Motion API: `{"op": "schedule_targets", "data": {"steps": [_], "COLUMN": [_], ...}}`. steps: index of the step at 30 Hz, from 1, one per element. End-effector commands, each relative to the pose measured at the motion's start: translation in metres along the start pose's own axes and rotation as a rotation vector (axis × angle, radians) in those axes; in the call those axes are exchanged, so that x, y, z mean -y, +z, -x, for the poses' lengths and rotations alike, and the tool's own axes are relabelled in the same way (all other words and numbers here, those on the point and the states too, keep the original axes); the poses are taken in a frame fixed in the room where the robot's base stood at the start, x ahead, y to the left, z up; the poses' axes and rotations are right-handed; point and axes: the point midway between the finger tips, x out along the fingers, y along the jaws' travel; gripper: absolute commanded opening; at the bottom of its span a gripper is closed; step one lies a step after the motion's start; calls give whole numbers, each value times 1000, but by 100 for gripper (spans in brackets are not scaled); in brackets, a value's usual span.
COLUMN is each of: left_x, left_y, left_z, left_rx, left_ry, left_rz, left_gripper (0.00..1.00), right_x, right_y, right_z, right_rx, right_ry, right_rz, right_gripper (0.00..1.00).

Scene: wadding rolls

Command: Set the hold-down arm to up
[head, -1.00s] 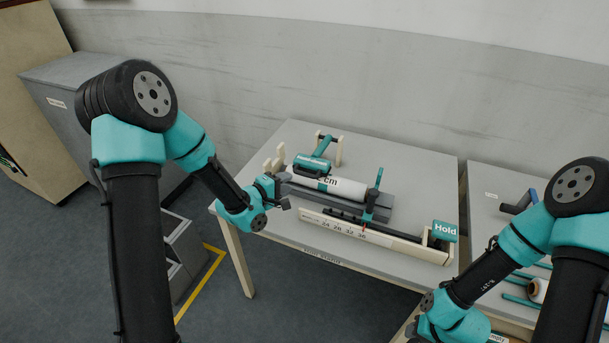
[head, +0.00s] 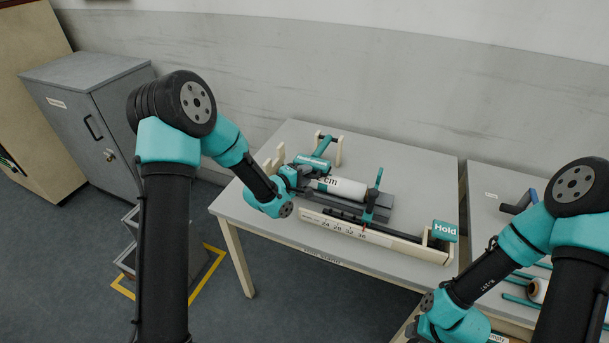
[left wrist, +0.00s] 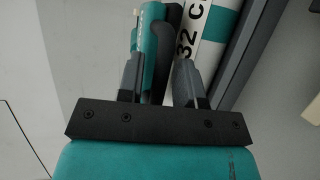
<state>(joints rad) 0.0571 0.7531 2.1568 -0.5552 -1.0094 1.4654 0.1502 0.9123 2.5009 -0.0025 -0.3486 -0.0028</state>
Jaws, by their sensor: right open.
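A teal arm (head: 315,161), which I take for the hold-down arm, lies low over the left part of the white roll (head: 345,189). Its back end is at a wooden bracket (head: 338,150). My left gripper (head: 306,187) is at its front end. In the left wrist view, my left fingers (left wrist: 158,80) stand apart. A teal cylinder (left wrist: 153,40) and a black curved part (left wrist: 172,40) show between or just beyond them; contact is unclear. The printed roll (left wrist: 205,25) lies to their right. My right gripper (head: 412,332) is at the bottom edge, mostly cut off.
A teal upright lever (head: 375,190) stands at the roll's right end. Wooden prongs (head: 275,162) stand at the left. The table's back right (head: 420,170) is clear.

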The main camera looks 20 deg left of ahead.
Motion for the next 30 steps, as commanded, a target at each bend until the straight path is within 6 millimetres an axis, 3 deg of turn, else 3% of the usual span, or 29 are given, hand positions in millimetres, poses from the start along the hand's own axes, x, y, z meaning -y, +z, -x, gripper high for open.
{"op": "schedule_targets", "data": {"steps": [10, 30], "left_x": [0, -10], "left_y": [0, 10], "left_z": [0, -9], "left_rx": [0, 19], "left_ry": [0, -27], "left_rz": [0, 6], "left_gripper": [0, 0], "right_x": [0, 0], "right_y": [0, 0], "right_z": [0, 0], "right_rx": [0, 0], "right_ry": [0, 0], "right_rz": [0, 0], "right_gripper": [43, 43]}}
